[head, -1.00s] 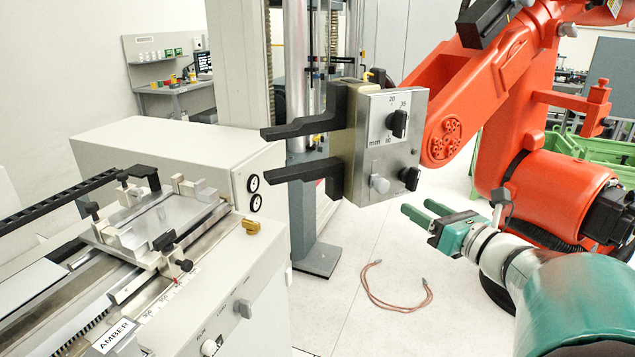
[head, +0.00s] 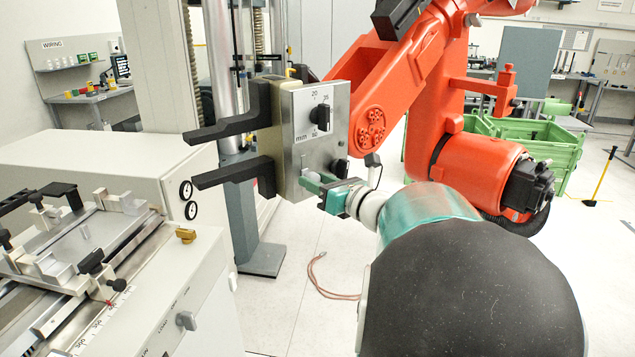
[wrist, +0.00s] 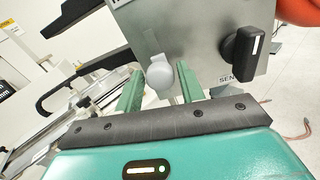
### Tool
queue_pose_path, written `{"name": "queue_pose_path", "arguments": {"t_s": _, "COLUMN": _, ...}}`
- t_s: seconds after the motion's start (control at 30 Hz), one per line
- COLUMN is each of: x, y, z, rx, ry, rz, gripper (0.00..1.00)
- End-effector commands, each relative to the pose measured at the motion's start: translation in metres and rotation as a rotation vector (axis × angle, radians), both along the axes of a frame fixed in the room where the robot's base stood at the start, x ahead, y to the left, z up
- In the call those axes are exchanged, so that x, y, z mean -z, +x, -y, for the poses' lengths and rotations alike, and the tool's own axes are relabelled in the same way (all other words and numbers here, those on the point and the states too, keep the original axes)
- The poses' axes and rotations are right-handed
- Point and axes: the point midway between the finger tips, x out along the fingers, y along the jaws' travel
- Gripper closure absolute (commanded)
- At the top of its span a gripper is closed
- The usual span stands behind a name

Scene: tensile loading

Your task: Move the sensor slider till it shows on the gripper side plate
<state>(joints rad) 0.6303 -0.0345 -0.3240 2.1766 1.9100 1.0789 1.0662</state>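The metal side plate (head: 305,125) stands upright on the orange arm's big gripper, whose two black jaws (head: 235,130) point left. It carries a black mm dial (head: 321,117) near the top and a black knob (wrist: 240,52) at lower right, with a partly hidden label starting "SEN" beside it. A light grey knob (wrist: 160,75) sits at lower left of the plate. My gripper (wrist: 160,88) is open, its two green fingers either side of the grey knob; contact cannot be told. In the head view my gripper (head: 322,186) is at the plate's lower edge and hides the grey knob.
The orange robot arm (head: 440,120) stands behind the plate. A white machine (head: 130,180) with a metal fixture (head: 85,240) is at the left. A reddish cable (head: 325,282) lies on the floor. Green crates (head: 530,150) stand at the right.

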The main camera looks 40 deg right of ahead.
Motion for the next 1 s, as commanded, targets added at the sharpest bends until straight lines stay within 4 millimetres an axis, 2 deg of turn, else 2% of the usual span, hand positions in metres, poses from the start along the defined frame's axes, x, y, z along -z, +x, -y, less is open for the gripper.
{"name": "queue_pose_path", "arguments": {"t_s": 0.03, "x": 0.0, "y": -0.0002, "z": 0.0, "rx": 0.0, "ry": 0.0, "rz": 0.0, "gripper": 0.72}}
{"name": "queue_pose_path", "arguments": {"t_s": 0.17, "x": 0.0, "y": -0.0003, "z": -0.0001, "rx": 0.0, "ry": 0.0, "rz": 0.0, "gripper": 0.97}}
{"name": "queue_pose_path", "arguments": {"t_s": 0.2, "x": 0.0, "y": -0.0003, "z": -0.0001, "rx": 0.0, "ry": 0.0, "rz": 0.0, "gripper": 1.0}}
{"name": "queue_pose_path", "arguments": {"t_s": 0.63, "x": -0.007, "y": -0.0003, "z": -0.0001, "rx": -0.001, "ry": -0.001, "rz": 0.001, "gripper": 1.0}}
{"name": "queue_pose_path", "arguments": {"t_s": 0.67, "x": -0.007, "y": -0.0003, "z": -0.0001, "rx": -0.001, "ry": -0.001, "rz": 0.002, "gripper": 0.64}}
{"name": "queue_pose_path", "arguments": {"t_s": 0.73, "x": -0.007, "y": -0.0003, "z": -0.0001, "rx": -0.001, "ry": -0.001, "rz": 0.001, "gripper": 0.5}}
{"name": "queue_pose_path", "arguments": {"t_s": 1.0, "x": -0.0067, "y": -0.0004, "z": 0.0001, "rx": 0.0, "ry": 0.0, "rz": 0.001, "gripper": 0.48}}
